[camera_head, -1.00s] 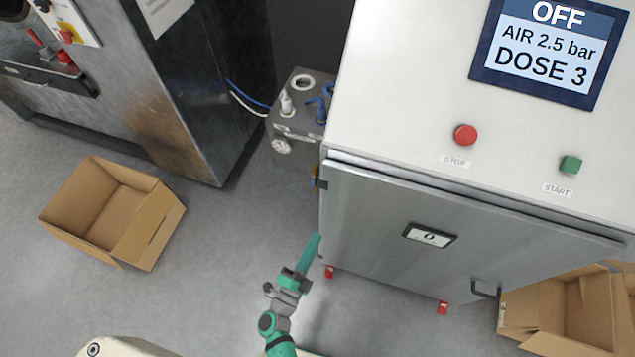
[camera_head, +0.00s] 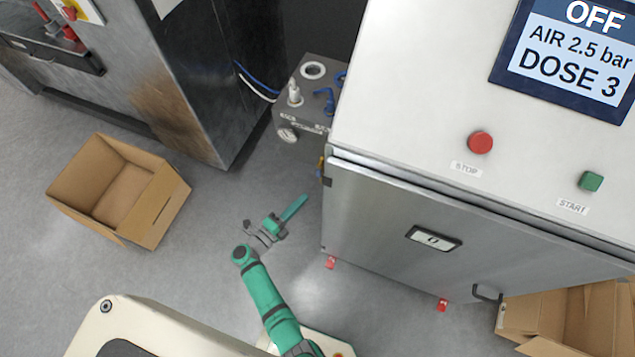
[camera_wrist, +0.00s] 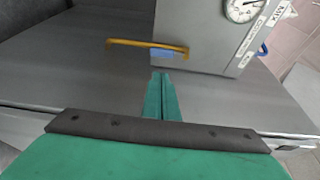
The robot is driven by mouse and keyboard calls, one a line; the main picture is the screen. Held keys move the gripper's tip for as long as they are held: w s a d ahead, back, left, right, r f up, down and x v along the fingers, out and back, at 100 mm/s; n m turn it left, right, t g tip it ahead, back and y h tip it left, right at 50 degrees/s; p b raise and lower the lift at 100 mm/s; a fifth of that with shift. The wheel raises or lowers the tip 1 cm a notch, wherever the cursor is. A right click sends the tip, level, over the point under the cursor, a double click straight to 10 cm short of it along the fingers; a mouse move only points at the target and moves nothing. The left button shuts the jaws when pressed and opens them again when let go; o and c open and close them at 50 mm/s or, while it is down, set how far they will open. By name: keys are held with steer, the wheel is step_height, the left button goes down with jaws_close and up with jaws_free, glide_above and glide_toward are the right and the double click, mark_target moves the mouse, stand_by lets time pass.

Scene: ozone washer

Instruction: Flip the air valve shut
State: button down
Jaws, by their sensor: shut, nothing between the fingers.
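A yellow lever (camera_wrist: 133,43) shows in the wrist view, lying crosswise at the lower edge of a grey box, with a small blue piece (camera_wrist: 170,53) at its right end. In the head view only a small bit of yellow (camera_head: 321,166) shows at the cabinet's left edge; the rest is hidden. My gripper (camera_head: 304,198) is shut and empty, left of the cabinet and pointing up and right. In the wrist view its green fingertips (camera_wrist: 160,76) are together, just below the blue piece in the picture and seemingly apart from the lever.
The grey box (camera_head: 300,120) carries a gauge (camera_head: 287,135) and blue fittings (camera_head: 325,98). The steel cabinet (camera_head: 390,220) stands right of my gripper. Cardboard boxes stand at left (camera_head: 120,190) and right (camera_head: 570,320).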

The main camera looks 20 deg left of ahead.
steer(key=x, duration=0.9)
steer(key=shift+w, duration=0.35)
steer(key=shift+d, duration=0.2)
steer(key=shift+w+d, duration=0.1)
